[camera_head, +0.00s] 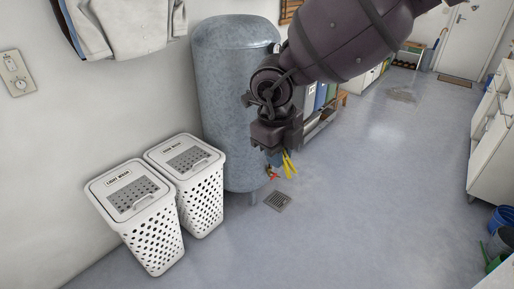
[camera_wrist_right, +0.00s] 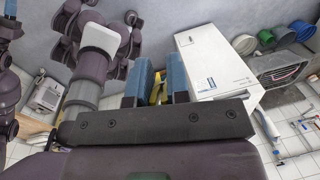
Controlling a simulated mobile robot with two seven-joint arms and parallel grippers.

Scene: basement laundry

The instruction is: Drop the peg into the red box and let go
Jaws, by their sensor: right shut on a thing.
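My right gripper (camera_head: 281,156) hangs in the upper middle of the head view, in front of the grey tank. It is shut on the yellow peg (camera_head: 289,166), which sticks out below the fingertips. In the right wrist view the blue fingers (camera_wrist_right: 158,84) stand on either side of the peg (camera_wrist_right: 156,92), which is largely hidden between them. The red box is in neither view. My left gripper is not visible in the head view, and I cannot make it out in the wrist view.
Two white laundry hampers (camera_head: 133,192) stand by the wall at left. The grey tank (camera_head: 232,110) is behind my right gripper. A floor drain (camera_head: 278,201) lies below. A white cabinet (camera_head: 492,145) and blue bucket (camera_head: 503,218) stand at right. The middle floor is open.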

